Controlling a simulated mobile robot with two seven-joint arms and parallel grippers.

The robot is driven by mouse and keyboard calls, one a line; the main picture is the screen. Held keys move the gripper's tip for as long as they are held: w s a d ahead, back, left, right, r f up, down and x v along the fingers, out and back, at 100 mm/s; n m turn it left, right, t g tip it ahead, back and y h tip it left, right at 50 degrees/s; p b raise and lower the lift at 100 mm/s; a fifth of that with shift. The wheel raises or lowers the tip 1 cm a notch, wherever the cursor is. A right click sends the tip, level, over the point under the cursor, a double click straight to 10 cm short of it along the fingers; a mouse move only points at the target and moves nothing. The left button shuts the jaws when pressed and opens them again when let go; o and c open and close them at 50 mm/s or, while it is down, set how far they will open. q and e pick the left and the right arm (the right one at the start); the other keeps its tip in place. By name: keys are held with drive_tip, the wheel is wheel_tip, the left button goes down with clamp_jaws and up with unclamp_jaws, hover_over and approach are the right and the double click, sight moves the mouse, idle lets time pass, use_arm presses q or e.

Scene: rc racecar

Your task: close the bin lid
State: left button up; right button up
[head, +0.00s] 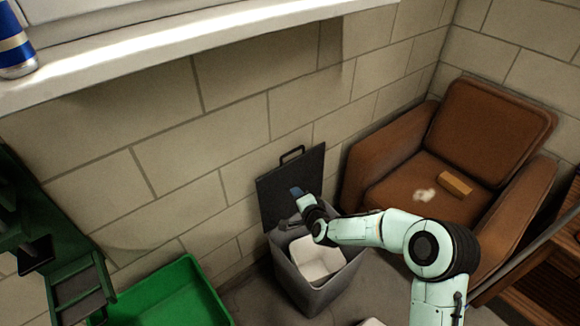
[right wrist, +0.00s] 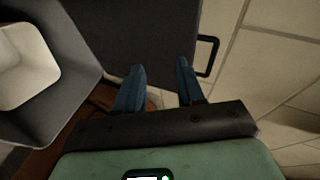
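The grey bin (head: 318,289) stands on the floor by the wall with a white liner or inner container (head: 318,258) in it. Its dark lid (head: 275,200) is open, standing upright at the wall side, with a black handle (head: 292,154) on its top edge. My right gripper (head: 297,191) is in front of the lid, above the bin opening. In the right wrist view, the blue fingers of my right gripper (right wrist: 160,67) are apart, with the lid (right wrist: 128,30) behind them and the handle (right wrist: 208,56) to their right. I cannot tell whether they touch the lid. My left gripper is out of view.
A brown armchair (head: 400,150) with a small block (head: 455,184) on its seat stands right of the bin. A green tray (head: 170,296) lies to the left. A windowsill (head: 190,45) with a can (head: 14,45) runs above. A wooden shelf (head: 545,295) is at far right.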

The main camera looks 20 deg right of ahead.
sight(291, 152)
drive_tip(key=w+d+r+m+t+h+b, duration=0.1)
drive_tip(key=w+d+r+m+t+b, duration=0.2)
drive_tip(key=r, duration=0.4)
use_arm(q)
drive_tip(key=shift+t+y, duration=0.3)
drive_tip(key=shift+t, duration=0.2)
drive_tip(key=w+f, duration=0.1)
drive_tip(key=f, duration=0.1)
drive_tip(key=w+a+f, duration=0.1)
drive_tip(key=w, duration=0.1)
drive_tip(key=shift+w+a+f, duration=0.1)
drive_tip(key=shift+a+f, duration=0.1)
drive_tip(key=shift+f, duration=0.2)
use_arm(e)
drive_tip(key=shift+n+g, duration=0.3)
drive_tip(key=shift+g, duration=0.2)
drive_tip(key=x, duration=1.4)
drive_tip(key=shift+r, duration=0.2)
clamp_jaws()
